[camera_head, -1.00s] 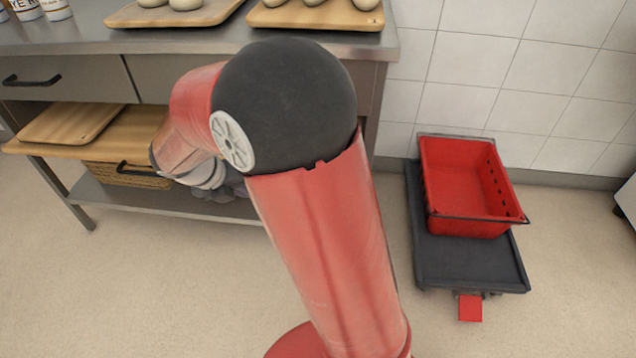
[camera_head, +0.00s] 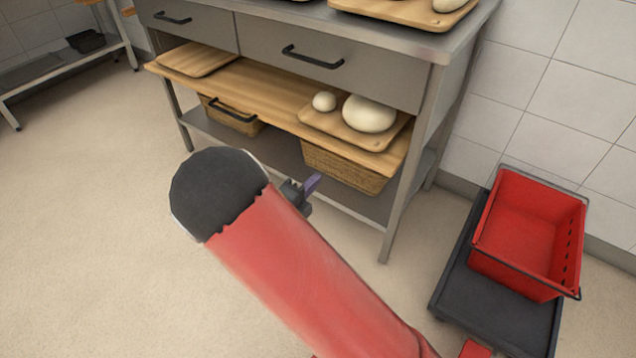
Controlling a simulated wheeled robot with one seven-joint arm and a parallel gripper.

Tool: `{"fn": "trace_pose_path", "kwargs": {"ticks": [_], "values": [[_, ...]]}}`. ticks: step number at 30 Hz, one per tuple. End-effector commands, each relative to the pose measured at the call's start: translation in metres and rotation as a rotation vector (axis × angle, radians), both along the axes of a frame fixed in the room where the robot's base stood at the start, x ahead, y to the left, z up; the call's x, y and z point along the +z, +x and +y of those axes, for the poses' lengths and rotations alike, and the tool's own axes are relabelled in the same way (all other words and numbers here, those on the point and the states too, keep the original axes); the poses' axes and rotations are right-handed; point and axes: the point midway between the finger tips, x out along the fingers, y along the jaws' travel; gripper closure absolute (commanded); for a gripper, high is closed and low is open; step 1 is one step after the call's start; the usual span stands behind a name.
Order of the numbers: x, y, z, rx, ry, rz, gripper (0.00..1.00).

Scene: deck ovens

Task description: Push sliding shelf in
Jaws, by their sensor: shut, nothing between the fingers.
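The sliding shelf (camera_head: 265,92) is a light wooden board under the drawers of the metal work table. Its front edge juts out a little past the table's front legs. A black bar handle (camera_head: 232,108) shows at its front edge. On it lie one wooden board (camera_head: 197,59) at left and another (camera_head: 330,122) at right bearing two pale dough balls (camera_head: 368,113). My gripper (camera_head: 308,188) shows only in part beyond my red arm, below and in front of the shelf. It is shut and empty, and I see no contact with the shelf.
Two grey drawers (camera_head: 345,82) with black handles are above the shelf. Wicker baskets (camera_head: 345,166) stand on the lower metal shelf (camera_head: 275,150). A red crate (camera_head: 525,225) sits on a dark trolley (camera_head: 470,290) at right. The floor at left is clear.

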Motion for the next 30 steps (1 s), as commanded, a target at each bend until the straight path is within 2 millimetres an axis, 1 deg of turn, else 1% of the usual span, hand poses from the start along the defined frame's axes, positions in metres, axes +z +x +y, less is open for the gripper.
{"fn": "trace_pose_path", "kwargs": {"ticks": [1, 3, 9, 15, 21, 30], "values": [[0.0, 0.009, -0.008, -0.005, 0.001, -0.001, 1.0], [0.0, 0.021, -0.018, -0.005, 0.0, -0.001, 1.0], [0.0, 0.054, -0.044, -0.005, 0.001, 0.0, 1.0], [0.0, 0.077, -0.061, -0.002, 0.001, 0.0, 1.0], [0.0, 0.086, -0.067, -0.002, 0.002, 0.001, 1.0], [0.0, 0.086, -0.067, -0.002, 0.002, 0.001, 1.0]]}}
